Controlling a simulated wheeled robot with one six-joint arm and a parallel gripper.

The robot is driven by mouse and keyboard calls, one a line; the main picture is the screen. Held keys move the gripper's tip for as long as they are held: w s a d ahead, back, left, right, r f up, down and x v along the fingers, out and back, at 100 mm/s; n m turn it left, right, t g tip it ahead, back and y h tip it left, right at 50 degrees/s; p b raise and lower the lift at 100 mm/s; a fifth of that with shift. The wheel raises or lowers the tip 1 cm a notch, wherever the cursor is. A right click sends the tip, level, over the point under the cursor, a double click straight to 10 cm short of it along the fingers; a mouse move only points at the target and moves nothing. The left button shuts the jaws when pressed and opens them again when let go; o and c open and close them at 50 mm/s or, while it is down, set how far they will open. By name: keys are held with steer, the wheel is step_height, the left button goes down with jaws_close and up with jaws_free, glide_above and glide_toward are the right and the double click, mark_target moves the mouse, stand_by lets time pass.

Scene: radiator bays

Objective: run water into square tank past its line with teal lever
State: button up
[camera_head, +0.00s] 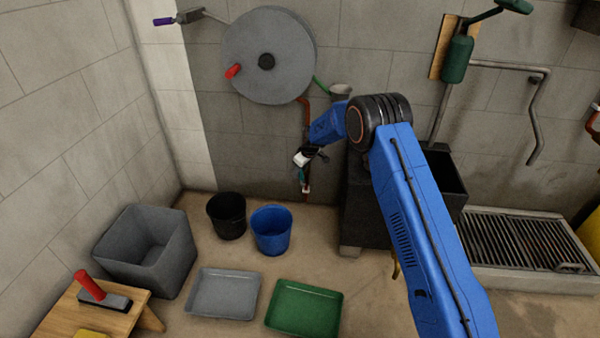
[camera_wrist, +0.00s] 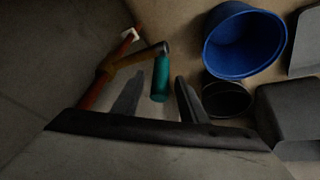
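The teal lever (camera_wrist: 161,78) hangs from a valve on a reddish pipe in the wrist view, between and just beyond my fingertips. In the head view only a small teal bit (camera_head: 302,174) shows beside my gripper (camera_head: 304,158). My gripper (camera_wrist: 160,82) is open, with a finger on each side of the lever; contact cannot be told. A grey square tub (camera_head: 142,250) stands on the floor at left. A dark boxy trough (camera_head: 365,215) stands by the wall, partly hidden by my arm. No fill line or running water shows.
A black bucket (camera_head: 227,216) and a blue bucket (camera_head: 271,230) stand below my gripper. A grey tray (camera_head: 224,294) and a green tray (camera_head: 304,308) lie in front. A floor grate (camera_head: 520,242) is at right.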

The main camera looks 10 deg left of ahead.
steer(key=shift+w+a+f, duration=0.15)
steer(key=shift+f, duration=0.4)
jaws_close()
